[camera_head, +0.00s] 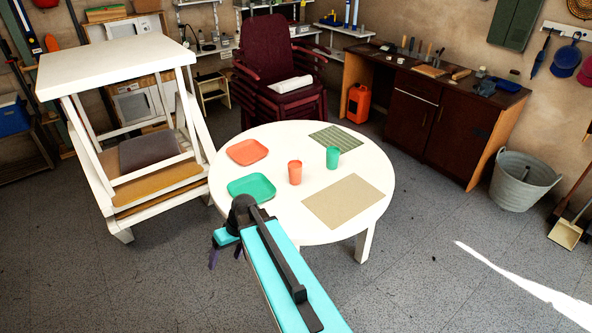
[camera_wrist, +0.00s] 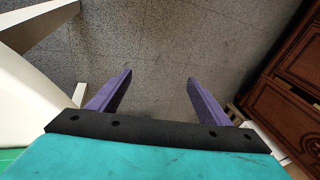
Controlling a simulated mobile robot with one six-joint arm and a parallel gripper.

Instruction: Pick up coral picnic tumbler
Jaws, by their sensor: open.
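The coral tumbler (camera_head: 295,173) stands upright near the middle of the round white table (camera_head: 285,138) in the head view. My gripper (camera_head: 226,256) is at the near left edge of the table, outside the tabletop, with my arm reaching up from the bottom of the picture. In the wrist view my gripper (camera_wrist: 152,88) shows two purple fingers spread wide with nothing between them. The wrist view shows grey floor beyond the fingers, and the tumbler is not in it.
A green tumbler (camera_head: 333,157) stands to the right of the coral one. A coral plate (camera_head: 247,152), a green plate (camera_head: 252,188), a beige mat (camera_head: 344,202) and a green striped mat (camera_head: 337,138) lie on the table. A white chair-like frame (camera_head: 130,150) stands left.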

